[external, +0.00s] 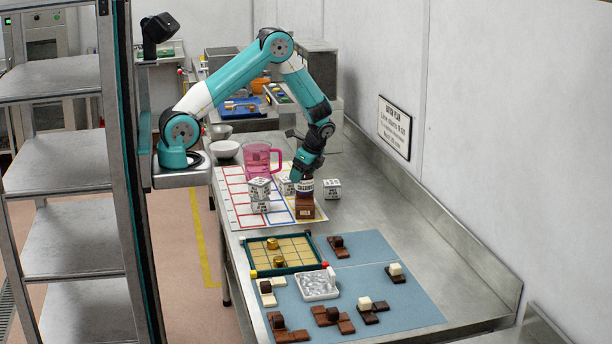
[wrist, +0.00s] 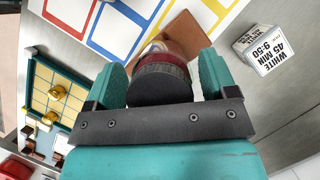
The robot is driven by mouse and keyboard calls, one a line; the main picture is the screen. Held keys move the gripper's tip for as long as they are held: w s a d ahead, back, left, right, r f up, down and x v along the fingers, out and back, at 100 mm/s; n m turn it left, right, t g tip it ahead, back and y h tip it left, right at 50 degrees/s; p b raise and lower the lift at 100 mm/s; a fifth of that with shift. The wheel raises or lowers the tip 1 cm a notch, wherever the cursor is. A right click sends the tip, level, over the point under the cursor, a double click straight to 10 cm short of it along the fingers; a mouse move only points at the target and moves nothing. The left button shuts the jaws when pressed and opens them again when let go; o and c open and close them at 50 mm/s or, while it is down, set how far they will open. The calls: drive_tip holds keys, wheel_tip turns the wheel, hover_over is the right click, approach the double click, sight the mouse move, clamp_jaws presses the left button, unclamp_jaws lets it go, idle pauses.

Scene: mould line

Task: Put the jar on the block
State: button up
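The jar (external: 305,186) has a pale label and shows just below my gripper (external: 306,178) in the external view. In the wrist view its dark round lid (wrist: 160,85) and a dark red band sit between the two teal fingers of my gripper (wrist: 163,80), which appear closed on its sides. The brown block (external: 305,209), marked MILK, is directly under the jar. Its brown top also shows beyond the jar in the wrist view (wrist: 187,35). The jar looks upright, on or just above the block; I cannot tell if they touch.
White printed cubes (external: 332,189) stand close by, two of them stacked (external: 260,196) to the left. A green-framed gridded tray (external: 280,263) and blue mat (external: 375,245) with chocolate pieces lie in front.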

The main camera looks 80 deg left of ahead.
drive_tip(key=shift+o, duration=0.7)
drive_tip(key=shift+r, duration=0.15)
drive_tip(key=b+v, duration=0.3)
drive_tip(key=v, duration=0.8)
drive_tip(key=s+a+r+n+t, duration=0.2)
drive_tip(key=s+a+r+n, duration=0.2)
drive_tip(key=s+r+n, duration=0.45)
drive_tip(key=s+a+r+n+t+y, duration=0.1)
drive_tip(key=s+n, duration=0.6)
drive_tip(key=s, duration=0.8)
drive_tip(key=shift+s+r+n, duration=0.3)
drive_tip(key=shift+s+n, duration=0.05)
drive_tip(key=shift+s, duration=0.05)
